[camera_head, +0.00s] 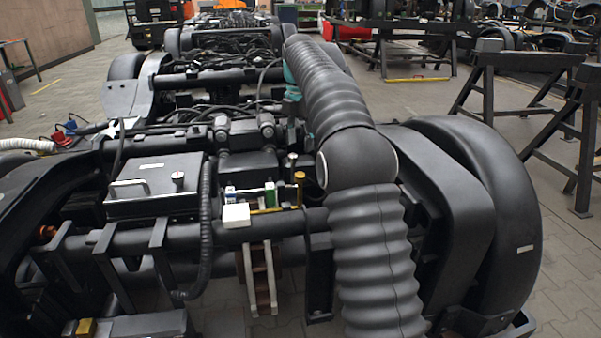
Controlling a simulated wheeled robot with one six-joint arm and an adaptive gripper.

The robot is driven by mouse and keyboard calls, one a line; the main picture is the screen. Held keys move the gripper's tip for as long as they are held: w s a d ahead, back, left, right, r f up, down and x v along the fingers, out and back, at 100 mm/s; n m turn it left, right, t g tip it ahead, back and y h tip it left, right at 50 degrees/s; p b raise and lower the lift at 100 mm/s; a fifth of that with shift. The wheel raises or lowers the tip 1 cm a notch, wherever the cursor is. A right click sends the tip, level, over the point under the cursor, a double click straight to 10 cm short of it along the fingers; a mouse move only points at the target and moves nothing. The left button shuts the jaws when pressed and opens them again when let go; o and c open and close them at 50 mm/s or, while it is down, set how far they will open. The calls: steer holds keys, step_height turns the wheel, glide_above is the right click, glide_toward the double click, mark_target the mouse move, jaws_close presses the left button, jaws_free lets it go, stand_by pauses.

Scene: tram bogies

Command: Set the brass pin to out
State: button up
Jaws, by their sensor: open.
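A brass pin (299,184) stands upright on the near part of the bogie frame, right of centre and just left of my arm's elbow. Its top shows clearly; how far it sits in or out cannot be told from here. My ribbed black arm rises from the bottom edge, bends at a round elbow, and runs away toward the upper middle.
A white block (236,215) and a green block (270,194) sit left of the pin. A thin pale-topped post (292,161) stands behind it. A black box with a handle (152,186) lies further left. Dark trestles (515,85) stand at right on open paving.

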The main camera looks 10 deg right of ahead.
mark_target(300, 174)
step_height(300, 174, down, 10)
steer(key=shift+f+b, duration=0.1)
steer(key=shift+b, duration=0.85)
jaws_close()
